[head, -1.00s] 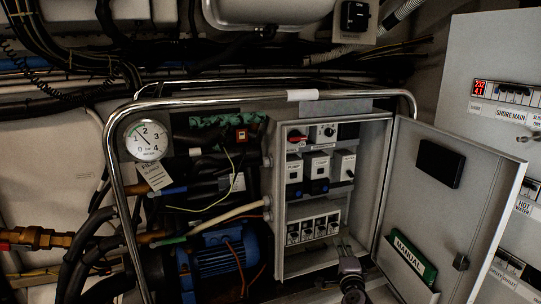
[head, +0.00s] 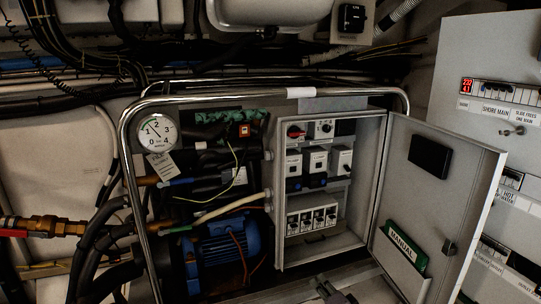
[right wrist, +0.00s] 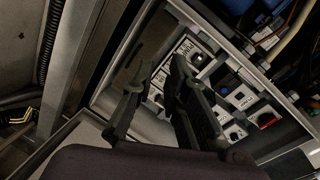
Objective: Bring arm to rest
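My right gripper (head: 336,292) shows at the bottom edge of the head view, below the open electrical box (head: 273,205), and is partly cut off. In the right wrist view its two fingers (right wrist: 157,88) stand apart with nothing between them. The box's switches and breakers show beyond the fingers there, and no finger is seen touching them. My left gripper is not in view.
The box door (head: 435,190) stands open to the right, with a green manual (head: 403,247) in its pocket. A chrome tube frame (head: 240,97) surrounds the box, a gauge (head: 157,132) and a blue motor (head: 225,250). A labelled cabinet (head: 470,60) is at right.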

